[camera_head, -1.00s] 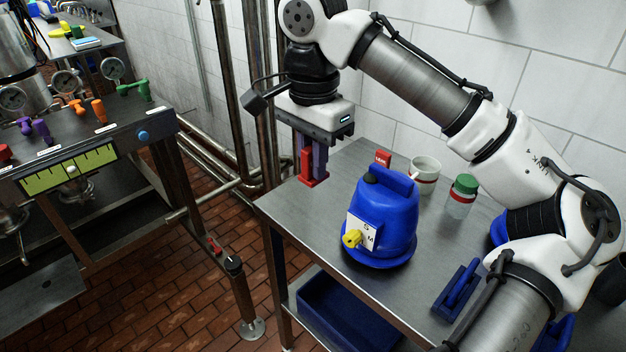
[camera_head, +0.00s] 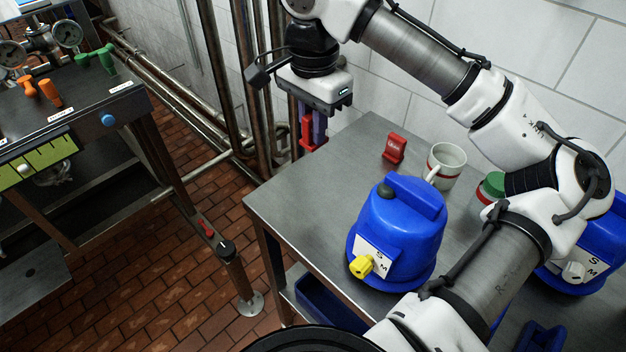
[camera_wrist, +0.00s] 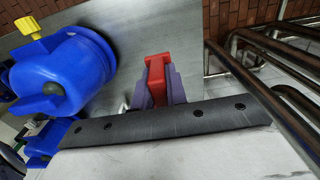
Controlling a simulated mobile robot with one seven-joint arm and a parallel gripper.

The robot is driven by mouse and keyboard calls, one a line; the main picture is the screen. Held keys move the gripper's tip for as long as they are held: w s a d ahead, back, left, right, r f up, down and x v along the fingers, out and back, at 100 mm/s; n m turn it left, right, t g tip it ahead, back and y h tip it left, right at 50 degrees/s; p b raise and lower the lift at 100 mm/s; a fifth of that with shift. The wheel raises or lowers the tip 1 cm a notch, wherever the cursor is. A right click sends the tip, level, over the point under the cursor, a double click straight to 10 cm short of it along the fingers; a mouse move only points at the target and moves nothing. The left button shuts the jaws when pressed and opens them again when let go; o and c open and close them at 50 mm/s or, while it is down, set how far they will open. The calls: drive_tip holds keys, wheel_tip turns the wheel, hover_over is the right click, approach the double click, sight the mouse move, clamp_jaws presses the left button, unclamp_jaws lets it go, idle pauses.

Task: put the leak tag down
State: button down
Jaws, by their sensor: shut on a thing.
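My gripper (camera_head: 313,137) is shut on a red tag, taken as the leak tag (camera_head: 306,132), between its purple fingers. In the head view the tag shows at the far left edge of the steel table (camera_head: 290,190). In the wrist view the tag (camera_wrist: 156,78) is gripped between the fingers, with the grey tabletop (camera_wrist: 150,38) behind it. I cannot tell its exact height, but it looks raised above the top. Any writing on its face is not visible.
Another red tag with white lettering (camera_head: 394,148) stands on the table by a white mug (camera_head: 445,165). A blue machine with a yellow knob (camera_head: 398,235) stands nearer, with a green-lidded jar (camera_head: 492,186) to its right. Pipes (camera_wrist: 265,75) run beyond the edge. The table's left part is clear.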

wheel_tip(320, 180, down, 14)
drive_tip(key=shift+f+p, duration=0.1)
drive_tip(key=shift+p, duration=0.25)
drive_tip(key=shift+f, duration=0.1)
drive_tip(key=c, duration=1.8)
unclamp_jaws()
drive_tip(key=o, duration=0.4)
wheel_tip(320, 180, up, 12)
drive_tip(key=shift+r+b, duration=0.15)
drive_tip(key=shift+b, duration=0.15)
